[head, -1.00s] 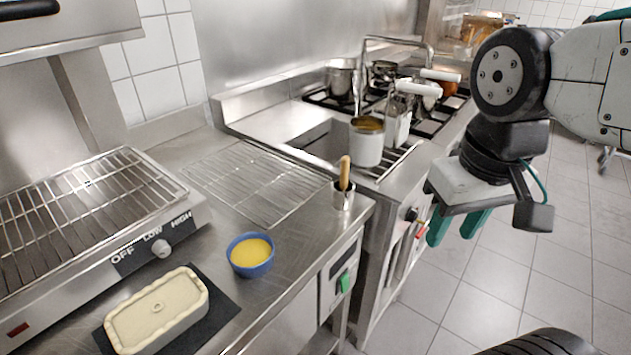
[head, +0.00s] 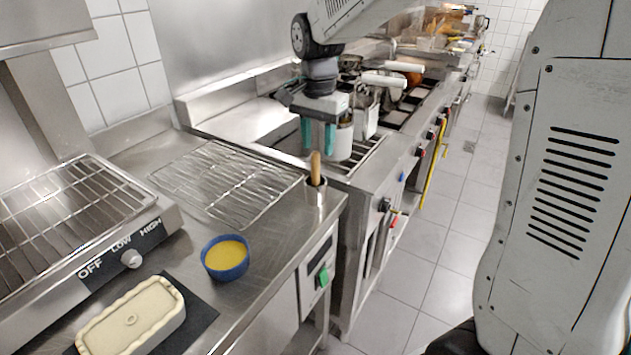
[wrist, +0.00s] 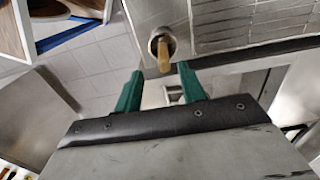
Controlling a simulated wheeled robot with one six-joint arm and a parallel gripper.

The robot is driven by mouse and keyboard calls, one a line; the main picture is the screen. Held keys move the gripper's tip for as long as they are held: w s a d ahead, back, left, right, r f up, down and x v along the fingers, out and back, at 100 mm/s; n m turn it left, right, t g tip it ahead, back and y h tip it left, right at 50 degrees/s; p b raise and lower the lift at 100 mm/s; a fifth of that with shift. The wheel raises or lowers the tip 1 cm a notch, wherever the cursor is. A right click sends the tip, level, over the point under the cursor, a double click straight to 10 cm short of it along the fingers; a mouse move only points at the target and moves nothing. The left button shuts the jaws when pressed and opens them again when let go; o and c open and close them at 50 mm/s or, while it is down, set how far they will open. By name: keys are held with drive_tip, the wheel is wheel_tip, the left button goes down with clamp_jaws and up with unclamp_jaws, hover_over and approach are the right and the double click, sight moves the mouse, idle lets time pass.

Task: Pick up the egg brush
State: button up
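The egg brush (head: 315,168) stands upright in a small metal cup (head: 316,191) at the counter's right edge; only its wooden handle shows and its bristles are hidden in the cup. In the wrist view the handle (wrist: 163,56) rises from the cup (wrist: 161,38), ahead of and roughly between my green fingertips. My gripper (head: 318,148) points down above and slightly behind the brush in the head view. Its two fingers are apart, and nothing is between them in the wrist view (wrist: 158,78).
A blue bowl of yellow liquid (head: 225,257) and a pale loaf-shaped dish (head: 130,318) on a dark mat stand nearer on the counter. A wire rack (head: 225,180) lies left of the cup. A white canister (head: 342,142) stands behind the gripper.

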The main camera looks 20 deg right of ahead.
sight(316, 165)
drive_tip(key=f, duration=0.7)
drive_tip(key=shift+w+a, duration=0.15)
drive_tip(key=shift+w, duration=0.15)
clamp_jaws()
